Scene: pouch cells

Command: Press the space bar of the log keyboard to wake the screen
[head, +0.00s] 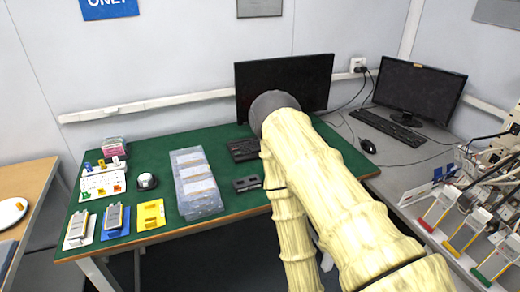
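A black keyboard (388,127) lies on the grey desk at the right, in front of a dark screen (420,90). A second dark screen (312,77) stands at the back of the green bench, partly behind my arm. A dark, keyboard-like object (243,150) lies below that screen, its right part hidden by my arm. I cannot tell which of the two is the log keyboard. No space bar can be made out. My arm, in a cream cover, reaches over the green bench from the lower right. My gripper is hidden from this view.
A black mouse (368,146) and cables lie near the right keyboard. Clear trays (196,180), a small dark box (247,184), a yellow plate (150,215) and pouch-like cells (116,219) occupy the green bench (155,152). Clamp-like equipment (480,205) crowds the right edge.

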